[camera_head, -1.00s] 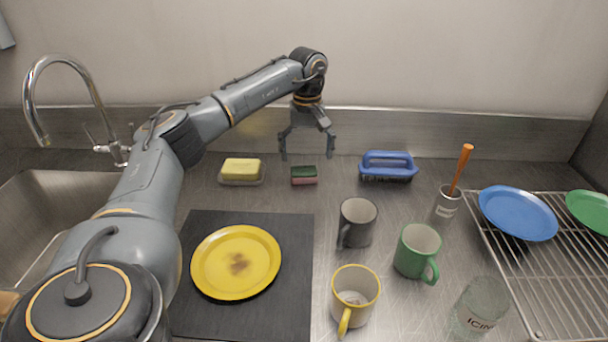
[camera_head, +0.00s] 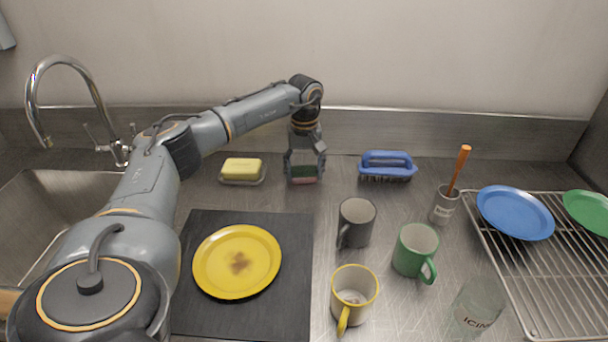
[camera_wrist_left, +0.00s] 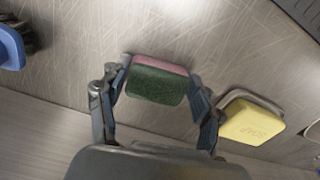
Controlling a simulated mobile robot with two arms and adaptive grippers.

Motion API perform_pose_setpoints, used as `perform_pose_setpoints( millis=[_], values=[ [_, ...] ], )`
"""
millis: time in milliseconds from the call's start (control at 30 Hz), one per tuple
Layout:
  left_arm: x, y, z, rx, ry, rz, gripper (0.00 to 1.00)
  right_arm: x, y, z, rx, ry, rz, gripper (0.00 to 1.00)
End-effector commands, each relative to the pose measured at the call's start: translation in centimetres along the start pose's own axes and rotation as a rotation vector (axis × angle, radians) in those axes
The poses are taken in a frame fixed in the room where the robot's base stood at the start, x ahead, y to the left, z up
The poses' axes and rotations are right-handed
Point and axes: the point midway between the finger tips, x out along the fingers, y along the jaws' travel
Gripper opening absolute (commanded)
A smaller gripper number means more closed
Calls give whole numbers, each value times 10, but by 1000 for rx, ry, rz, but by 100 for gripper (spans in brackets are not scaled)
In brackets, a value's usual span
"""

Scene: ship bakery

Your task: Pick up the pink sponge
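The pink sponge (camera_head: 304,181) has a dark green scouring top and lies on the steel counter near the back wall. In the left wrist view, the sponge (camera_wrist_left: 157,82) sits between the two fingers, green side toward the camera with a pink strip along its far edge. My left gripper (camera_head: 305,176) is lowered over it, one finger on each side. In the left wrist view, gaps show between the sponge and the fingers of the left gripper (camera_wrist_left: 158,103), so it is open around the sponge. My right gripper is not in view.
A yellow soap on a dish (camera_head: 242,182) lies left of the sponge and a blue brush (camera_head: 387,172) lies to its right. A grey mug (camera_head: 356,222), green mug (camera_head: 415,250) and yellow mug (camera_head: 353,296) stand in front. A yellow plate (camera_head: 237,262) lies on a dark mat (camera_head: 295,310).

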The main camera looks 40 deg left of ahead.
Motion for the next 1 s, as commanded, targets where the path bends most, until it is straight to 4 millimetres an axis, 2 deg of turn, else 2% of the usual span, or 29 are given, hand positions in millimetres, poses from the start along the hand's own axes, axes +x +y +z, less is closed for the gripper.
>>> perform_pose_setpoints(
  millis=[467, 567, 700, 1000],
  values=[
    [-4, 1, 0, 0, 1, 2, 56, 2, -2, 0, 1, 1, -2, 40],
    [-11, 1, 0, 0, 2, 3, 56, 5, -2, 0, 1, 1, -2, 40],
    [-31, 2, -1, 1, 4, 5, 56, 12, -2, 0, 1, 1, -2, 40],
    [-94, 7, 60, 8, 4, 3, 56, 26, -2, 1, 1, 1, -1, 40]
  ],
)
